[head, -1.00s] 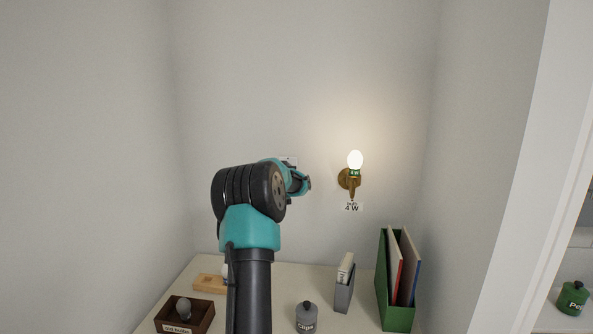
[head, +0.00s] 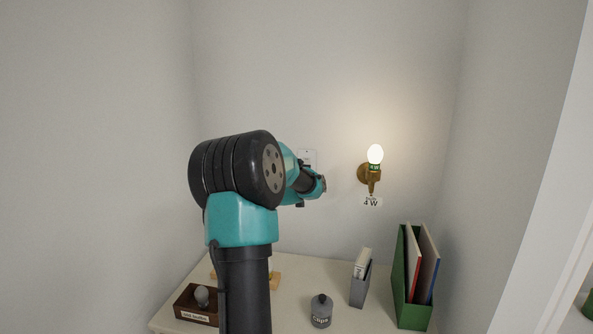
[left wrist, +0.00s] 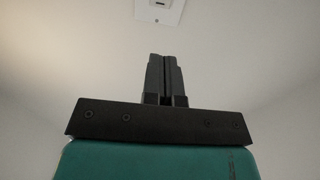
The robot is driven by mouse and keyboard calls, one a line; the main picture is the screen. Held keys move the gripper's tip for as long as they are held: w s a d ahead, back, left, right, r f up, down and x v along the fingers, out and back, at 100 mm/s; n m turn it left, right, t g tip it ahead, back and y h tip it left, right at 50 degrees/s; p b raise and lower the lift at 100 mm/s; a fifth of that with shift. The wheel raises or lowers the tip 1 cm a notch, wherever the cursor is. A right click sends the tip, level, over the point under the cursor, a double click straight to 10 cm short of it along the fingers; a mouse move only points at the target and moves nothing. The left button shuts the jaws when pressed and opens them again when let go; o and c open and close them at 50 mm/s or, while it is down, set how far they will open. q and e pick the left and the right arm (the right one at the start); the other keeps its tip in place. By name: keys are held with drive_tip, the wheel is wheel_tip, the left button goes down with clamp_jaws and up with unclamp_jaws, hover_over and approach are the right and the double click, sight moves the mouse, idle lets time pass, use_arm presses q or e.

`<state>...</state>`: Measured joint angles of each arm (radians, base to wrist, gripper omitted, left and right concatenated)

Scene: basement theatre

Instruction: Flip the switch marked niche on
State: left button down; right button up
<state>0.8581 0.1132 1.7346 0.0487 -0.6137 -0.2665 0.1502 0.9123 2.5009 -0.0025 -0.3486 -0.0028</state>
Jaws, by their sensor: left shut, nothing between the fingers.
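A white switch plate (head: 307,157) is on the back wall, partly hidden behind my left arm in the head view. In the left wrist view the plate (left wrist: 160,9) is at the top edge, cut off, with a small dark-framed switch in it. Its marking and the switch's position cannot be read. My left gripper (left wrist: 164,62) is shut and empty, its fingers pointing toward the wall below the plate, apart from it in the picture. In the head view the fingers are mostly hidden by my arm. My right gripper is not in view.
A lit bulb in a brass wall lamp (head: 370,173), labelled 4 W, is right of the plate. Below, a white desktop (head: 290,300) holds a green file holder (head: 412,312), a grey holder (head: 359,290), a grey jar (head: 321,311) and a brown box (head: 192,312) with a bulb.

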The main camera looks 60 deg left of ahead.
use_arm(q)
drive_tip(key=v, duration=0.3)
drive_tip(key=shift+s+d+r, duration=0.2)
drive_tip(key=shift+d+r, duration=0.05)
drive_tip(key=shift+d, duration=0.05)
